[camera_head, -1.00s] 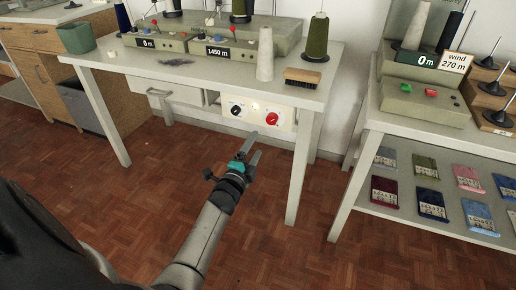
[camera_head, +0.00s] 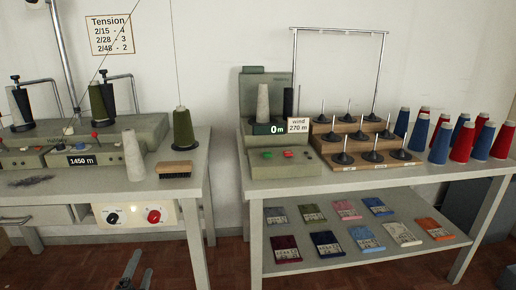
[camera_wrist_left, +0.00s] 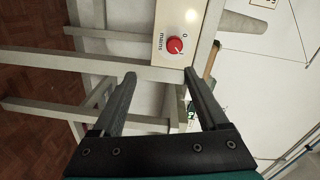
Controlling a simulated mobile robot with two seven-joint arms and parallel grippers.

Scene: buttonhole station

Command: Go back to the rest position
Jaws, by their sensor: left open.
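My left gripper (camera_head: 136,272) shows at the bottom edge of the head view, low in front of the left table. Its two fingers stand apart with nothing between them. In the left wrist view the same gripper (camera_wrist_left: 165,95) is open and empty, with the table frame and a panel beyond the fingers. The red mains knob (camera_wrist_left: 175,45) is on that panel, ahead of the fingertips and apart from them. The red knob also shows in the head view (camera_head: 154,216). My right gripper is in neither view.
The left table (camera_head: 190,194) carries a winding machine, a grey cone (camera_head: 133,156), a green cone (camera_head: 183,130) and a brush (camera_head: 175,170). The right table (camera_head: 350,182) holds a winder, a spindle stand (camera_head: 345,160), red and blue cones, and yarn packets on its lower shelf.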

